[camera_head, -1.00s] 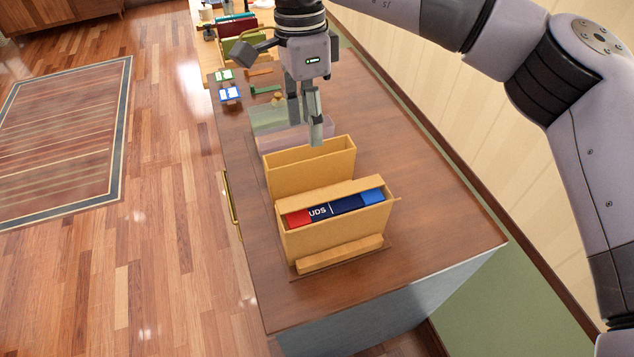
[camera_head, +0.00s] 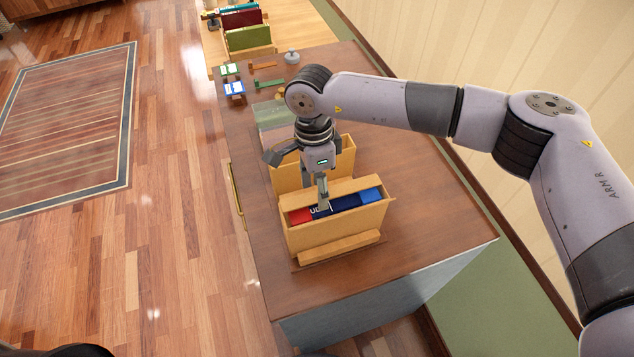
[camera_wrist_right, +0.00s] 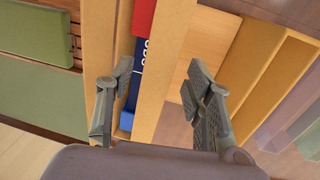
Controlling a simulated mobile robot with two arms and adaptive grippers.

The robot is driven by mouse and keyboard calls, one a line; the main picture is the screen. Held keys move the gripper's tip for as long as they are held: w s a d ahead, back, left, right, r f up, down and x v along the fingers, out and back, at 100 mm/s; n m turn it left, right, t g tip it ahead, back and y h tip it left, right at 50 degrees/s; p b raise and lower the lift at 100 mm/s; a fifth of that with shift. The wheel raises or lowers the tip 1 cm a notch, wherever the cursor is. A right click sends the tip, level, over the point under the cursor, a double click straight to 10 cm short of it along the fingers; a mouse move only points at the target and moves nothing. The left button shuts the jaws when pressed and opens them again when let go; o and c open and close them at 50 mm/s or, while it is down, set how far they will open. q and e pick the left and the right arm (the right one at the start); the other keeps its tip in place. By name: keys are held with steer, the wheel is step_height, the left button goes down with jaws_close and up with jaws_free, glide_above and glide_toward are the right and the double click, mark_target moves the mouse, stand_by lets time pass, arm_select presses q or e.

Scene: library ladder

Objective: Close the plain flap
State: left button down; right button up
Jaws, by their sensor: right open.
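The tan box (camera_head: 336,235) nearest me stands on the cabinet top. It is open on top and holds a dark blue book (camera_head: 345,206) with a red end and a lighter blue end. A plain tan panel (camera_head: 365,184) stands along its far side; I cannot tell for sure whether this is the flap. My right gripper (camera_head: 323,195) points down over the box at this panel. In the right wrist view its open fingers (camera_wrist_right: 160,88) lie either side of the tan panel (camera_wrist_right: 166,62), with the book (camera_wrist_right: 137,70) on the left. Contact is unclear. My left gripper is not in view.
A second, empty-looking tan box (camera_head: 290,180) stands just behind, partly hidden by my right gripper. Translucent panels (camera_head: 272,115) and small cards (camera_head: 234,88) lie farther back. A tan strip (camera_head: 340,247) lies before the near box. The cabinet top (camera_head: 440,225) is clear on the right.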

steer(key=shift+s+a, duration=0.1)
steer(key=shift+r, duration=0.1)
steer(key=shift+c, duration=0.8)
jaws_close()
steer(key=f+t+b, duration=0.1)
steer(key=b, duration=0.4)
steer(key=shift+s+y, duration=0.1)
steer(key=shift+y, duration=0.2)
steer(key=shift+s+r+t+b, duration=0.1)
steer(key=shift+r+t+b, duration=0.15)
steer(key=shift+b, duration=0.35)
steer(key=shift+r, duration=0.1)
steer(key=shift+o, duration=0.8)
jaws_free()
